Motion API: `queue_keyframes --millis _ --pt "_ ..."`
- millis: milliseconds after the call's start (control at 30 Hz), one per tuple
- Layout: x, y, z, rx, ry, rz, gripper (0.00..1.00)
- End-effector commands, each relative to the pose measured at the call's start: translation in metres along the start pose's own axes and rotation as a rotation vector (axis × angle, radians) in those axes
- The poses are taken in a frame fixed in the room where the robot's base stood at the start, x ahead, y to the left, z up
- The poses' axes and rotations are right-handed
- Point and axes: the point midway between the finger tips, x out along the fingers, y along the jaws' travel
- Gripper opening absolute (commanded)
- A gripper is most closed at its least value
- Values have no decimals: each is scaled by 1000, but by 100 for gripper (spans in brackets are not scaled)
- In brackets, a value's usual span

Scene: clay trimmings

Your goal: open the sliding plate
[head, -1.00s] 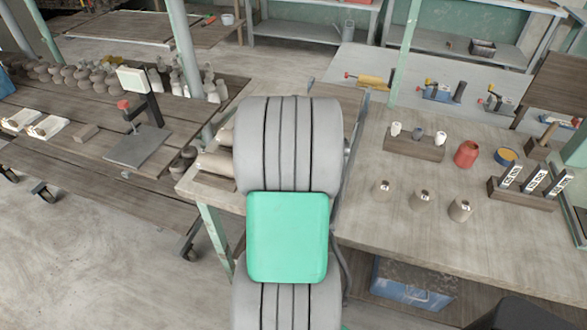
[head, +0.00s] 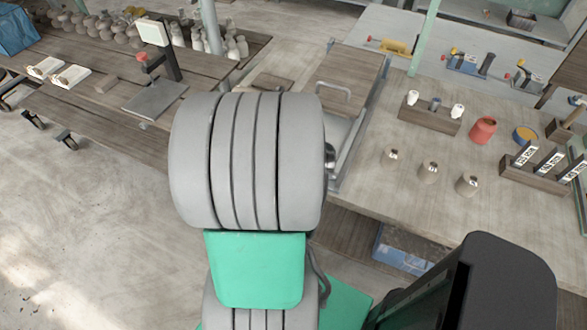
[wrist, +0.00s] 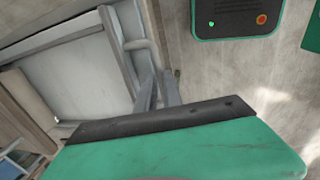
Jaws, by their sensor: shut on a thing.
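In the head view a wooden plate (head: 352,68) with a pale handle (head: 334,88) lies beside a grey metal rail (head: 374,95) at the bench's left end. I take it as the sliding plate. My arm covers the area in front of it, and my gripper is hidden there. In the wrist view my gripper (wrist: 158,88) is shut by a light grey bar (wrist: 138,45) at the edge of a grey frame. The bar looks like a handle, but the grip itself is partly hidden by my wrist. A pale panel (wrist: 80,80) lies inside the frame.
The bench to the right holds small weights (head: 428,172), a red pot (head: 482,130) and a wooden rack (head: 430,112). A blue box (head: 402,252) is underneath. A low wooden table (head: 110,75) stands left. The floor at the lower left is open.

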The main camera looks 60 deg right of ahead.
Motion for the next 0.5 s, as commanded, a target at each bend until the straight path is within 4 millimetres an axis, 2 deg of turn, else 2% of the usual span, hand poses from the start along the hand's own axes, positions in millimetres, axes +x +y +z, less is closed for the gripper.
queue_keyframes --millis 100,133,367,500 --pt "-1 1 -1 -2 3 3 0" --pt "-1 1 -1 -2 2 3 12" --pt "-1 0 -1 -2 1 1 31" --pt "0 0 -1 -2 0 1 32"
